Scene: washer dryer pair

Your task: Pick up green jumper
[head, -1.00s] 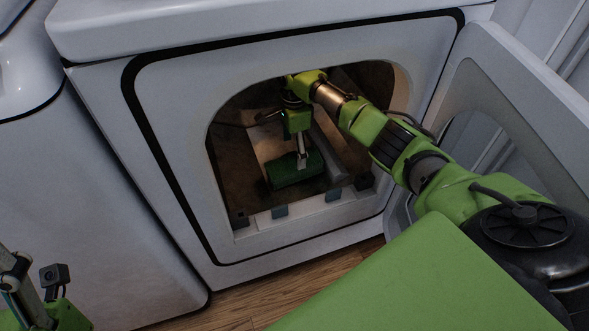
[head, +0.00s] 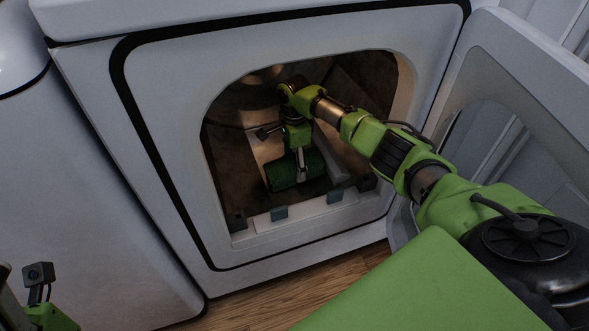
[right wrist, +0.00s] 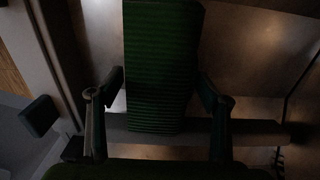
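The green jumper (head: 283,175) is a dark green, ribbed, folded bundle lying low inside the open dryer drum, near the front. My right gripper (head: 301,172) points down at it. In the right wrist view the jumper (right wrist: 163,70) runs between the two spread fingers of my right gripper (right wrist: 163,88). One finger is on each side, close to its edges; I cannot tell if they touch it. The fingers look open. Of my left arm only a small part with its wrist camera shows at the lower left edge; its fingertips cannot be made out.
The dryer (head: 165,100) has a round-topped opening with a raised lower rim, and my right arm passes through it. Its open door (head: 522,85) stands at the right, beside my arm. Another white appliance (head: 75,190) stands at the left. Wood floor (head: 290,298) shows below.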

